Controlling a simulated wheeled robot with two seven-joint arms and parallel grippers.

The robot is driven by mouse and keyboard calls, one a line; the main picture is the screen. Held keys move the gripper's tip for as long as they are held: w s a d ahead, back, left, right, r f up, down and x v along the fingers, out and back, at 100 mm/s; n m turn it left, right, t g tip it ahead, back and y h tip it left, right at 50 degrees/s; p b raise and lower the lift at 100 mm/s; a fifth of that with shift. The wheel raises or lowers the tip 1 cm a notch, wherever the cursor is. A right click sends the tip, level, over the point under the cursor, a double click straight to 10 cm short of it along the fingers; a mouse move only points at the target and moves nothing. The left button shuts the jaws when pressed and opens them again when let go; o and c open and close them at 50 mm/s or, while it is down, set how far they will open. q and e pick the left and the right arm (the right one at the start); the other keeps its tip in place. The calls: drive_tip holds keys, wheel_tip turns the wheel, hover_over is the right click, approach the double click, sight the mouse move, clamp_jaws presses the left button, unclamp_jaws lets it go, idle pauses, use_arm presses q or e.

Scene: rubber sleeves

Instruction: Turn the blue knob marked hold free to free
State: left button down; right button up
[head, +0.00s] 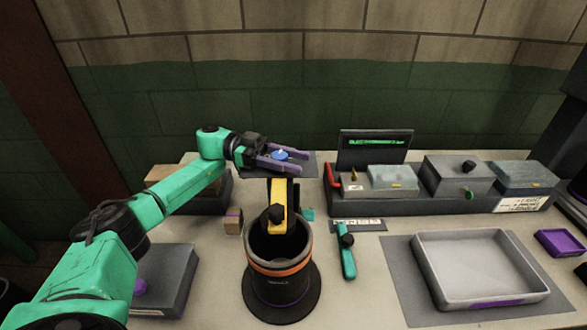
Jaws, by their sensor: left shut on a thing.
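The blue knob (280,154) sits at the top of a yellow and black post behind the dark round pot, near the middle of the head view. My left gripper (285,158) reaches in from the left with its purple fingers on either side of the knob, and it is shut on the knob. The fingers hide part of the knob, and its marking cannot be read. My right gripper is not in view.
The dark pot (281,285) with an orange band stands below the post. A teal-handled tool (348,262) lies to its right. A grey tray (488,302) is at the right, a console with boxes (430,201) behind it. A grey block (178,285) is at left.

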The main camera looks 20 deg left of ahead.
use_arm(q)
drive_tip(key=m+g+b, duration=0.2)
drive_tip(key=g, duration=0.1)
drive_tip(key=shift+s+f, duration=0.2)
drive_tip(key=shift+s+r+m+g+b, duration=0.2)
drive_tip(key=shift+m+g+b, duration=0.4)
drive_tip(key=shift+g, duration=0.3)
drive_tip(key=shift+c, duration=1.7)
unclamp_jaws()
drive_tip(key=shift+a, duration=0.1)
